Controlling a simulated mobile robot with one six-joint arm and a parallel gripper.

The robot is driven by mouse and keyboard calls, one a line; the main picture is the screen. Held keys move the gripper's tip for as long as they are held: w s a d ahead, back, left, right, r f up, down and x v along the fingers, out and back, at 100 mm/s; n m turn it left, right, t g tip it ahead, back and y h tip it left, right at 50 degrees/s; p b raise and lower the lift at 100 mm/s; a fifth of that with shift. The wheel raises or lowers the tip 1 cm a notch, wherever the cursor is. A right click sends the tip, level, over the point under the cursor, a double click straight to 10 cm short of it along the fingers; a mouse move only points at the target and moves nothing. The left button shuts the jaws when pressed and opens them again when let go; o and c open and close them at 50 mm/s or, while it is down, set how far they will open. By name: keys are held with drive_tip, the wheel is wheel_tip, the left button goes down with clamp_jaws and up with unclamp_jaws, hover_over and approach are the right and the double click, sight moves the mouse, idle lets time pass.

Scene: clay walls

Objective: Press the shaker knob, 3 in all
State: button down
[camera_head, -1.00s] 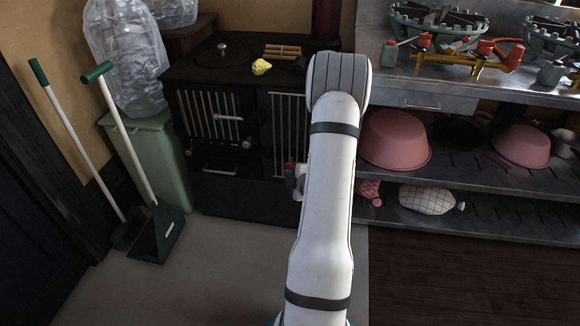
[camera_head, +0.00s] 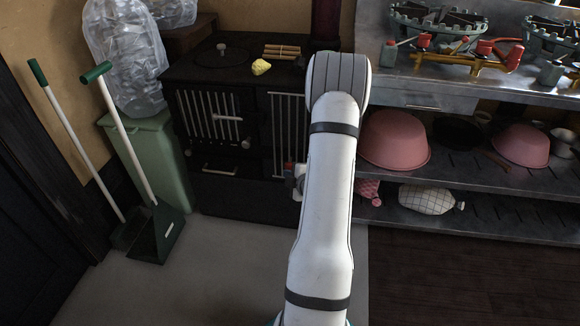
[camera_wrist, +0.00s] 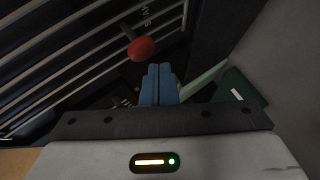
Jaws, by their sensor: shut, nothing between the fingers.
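A red round knob (camera_wrist: 141,48) on a short shaft sticks out from the dark barred stove front in the wrist view. White lettering, too small to read surely, is beside it. My gripper (camera_wrist: 160,70) has its blue fingers pressed together with nothing between them. The fingertips are just below and right of the knob in that picture; I cannot tell whether they touch it. In the head view the black stove (camera_head: 225,165) stands behind my arm, and a small patch of red and blue shows by my wrist, too small to separate clearly.
A long-handled dustpan (camera_head: 158,238) and a green bin (camera_head: 155,160) stand left of the stove. A yellow lump (camera_head: 261,67) lies on the stove top. Metal shelving with pink bowls (camera_head: 394,140) is on the right. The floor in front is clear.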

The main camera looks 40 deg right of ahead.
drive_tip(key=shift+d, duration=0.1)
idle(0.4)
drive_tip(key=shift+w+d+b, duration=0.2)
drive_tip(key=shift+w+b, duration=0.05)
drive_tip(key=shift+b, duration=0.05)
drive_tip(key=shift+w+d, duration=0.7)
drive_tip(key=shift+d, duration=0.15)
idle(1.3)
drive_tip(key=shift+s+a+b, duration=0.55)
drive_tip(key=shift+s+a, duration=0.4)
drive_tip(key=shift+a, duration=0.2)
drive_tip(key=shift+s+a+b, duration=0.6)
drive_tip(key=shift+s+a, duration=1.05)
drive_tip(key=shift+a, duration=0.25)
idle(1.3)
